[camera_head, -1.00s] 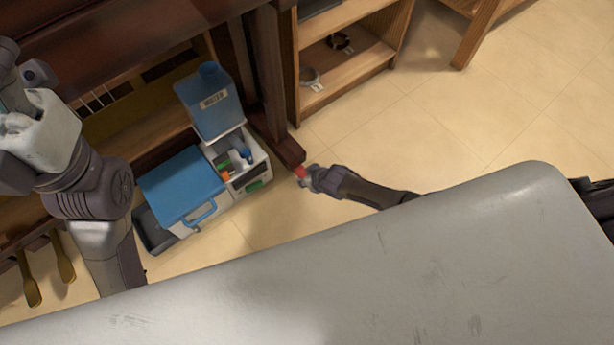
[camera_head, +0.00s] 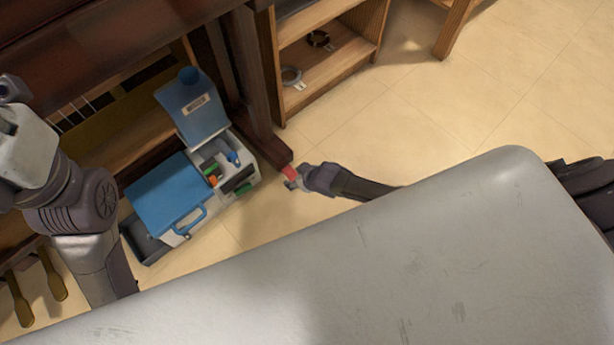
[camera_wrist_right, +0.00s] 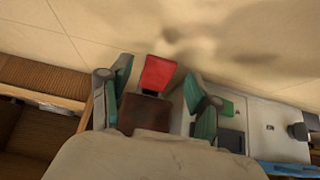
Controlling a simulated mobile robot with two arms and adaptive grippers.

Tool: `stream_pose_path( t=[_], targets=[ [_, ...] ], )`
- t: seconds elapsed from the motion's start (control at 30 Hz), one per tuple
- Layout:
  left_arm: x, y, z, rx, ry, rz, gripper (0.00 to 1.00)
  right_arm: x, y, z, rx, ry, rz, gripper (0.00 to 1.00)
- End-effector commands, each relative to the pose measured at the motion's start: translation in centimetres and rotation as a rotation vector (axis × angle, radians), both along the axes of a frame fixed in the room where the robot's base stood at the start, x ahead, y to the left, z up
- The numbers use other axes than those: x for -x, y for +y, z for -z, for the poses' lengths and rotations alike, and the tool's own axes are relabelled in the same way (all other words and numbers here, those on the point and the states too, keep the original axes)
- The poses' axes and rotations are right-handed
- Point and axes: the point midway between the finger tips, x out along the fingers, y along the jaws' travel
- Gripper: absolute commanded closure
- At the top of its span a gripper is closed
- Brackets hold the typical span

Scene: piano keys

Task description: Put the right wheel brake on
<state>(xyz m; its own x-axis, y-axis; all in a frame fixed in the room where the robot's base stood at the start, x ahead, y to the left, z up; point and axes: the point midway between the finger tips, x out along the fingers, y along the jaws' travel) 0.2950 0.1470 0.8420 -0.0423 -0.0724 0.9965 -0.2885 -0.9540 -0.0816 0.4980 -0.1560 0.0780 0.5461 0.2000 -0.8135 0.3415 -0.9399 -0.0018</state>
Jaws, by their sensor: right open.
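The right wheel brake (camera_head: 289,173) is a small red tab at the end of the piano's dark wooden foot (camera_head: 268,148). In the right wrist view the red tab (camera_wrist_right: 157,73) stands out from the brown foot end (camera_wrist_right: 144,113). My right gripper (camera_head: 293,182) is at the tab, low near the floor. In the wrist view its open, green-padded fingers (camera_wrist_right: 158,80) are on either side of the tab, with gaps visible. The wheel itself is hidden. My left arm (camera_head: 75,200) is at the left; its fingers are out of the picture.
A wooden shelf (camera_head: 330,68) is beyond the foot. Tiled floor (camera_head: 430,110) to the right is clear.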

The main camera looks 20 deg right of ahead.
Motion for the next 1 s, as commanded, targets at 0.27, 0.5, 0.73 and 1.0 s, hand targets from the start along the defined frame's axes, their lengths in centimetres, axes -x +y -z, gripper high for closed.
stream_pose_path(
  t=[0.27, 0.5, 0.73, 1.0],
  targets=[
    [0.0, 0.0, 0.0, -0.001, 0.0, 0.001, 0.38, 2.7, -1.1, -3.9, 0.002, -0.002, -0.001, 0.38],
    [0.0, 0.0, 0.0, -0.001, 0.0, 0.001, 0.38, 4.7, -1.8, -7.0, 0.0, -0.001, 0.0, 0.38],
    [0.0, 0.0, 0.0, -0.001, -0.001, 0.001, 0.38, 5.6, -2.0, -8.2, 0.001, 0.001, 0.001, 0.38],
    [0.0, 0.0, 0.0, -0.001, -0.001, 0.001, 0.38, 5.5, -2.1, -8.3, 0.001, 0.0, 0.001, 0.38]
  ],
)
